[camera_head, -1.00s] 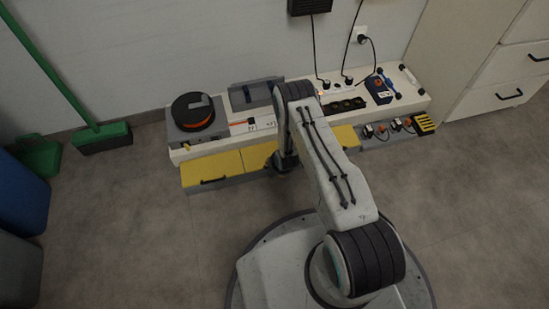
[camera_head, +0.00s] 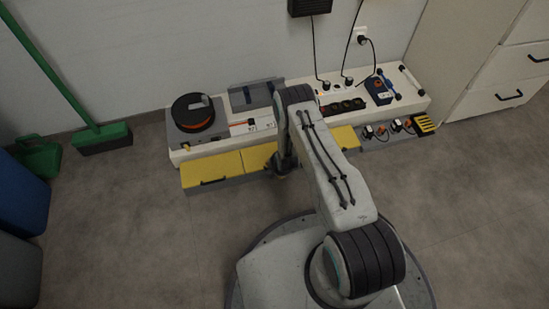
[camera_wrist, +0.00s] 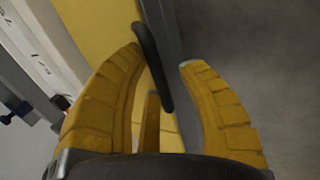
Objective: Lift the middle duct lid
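A low duct bench carries a row of yellow lids. The middle duct lid (camera_head: 258,157) is partly hidden behind my arm, and its yellow surface also fills the upper part of the wrist view (camera_wrist: 98,25). It looks closed. Its black bar handle (camera_wrist: 152,55) runs along the lid's edge. My gripper (camera_wrist: 161,56) has yellow segmented fingers spread apart, with the handle between the left and right fingers. Whether any finger touches the handle I cannot tell. In the head view my gripper is mostly hidden behind my own arm.
The left yellow lid (camera_head: 212,168) is closed, with a black handle. An orange cable reel (camera_head: 193,112), a grey case (camera_head: 250,97) and a black power strip (camera_head: 343,106) stand on the bench top. At right, an uncovered duct section (camera_head: 398,128) holds plugs. Floor in front is clear.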

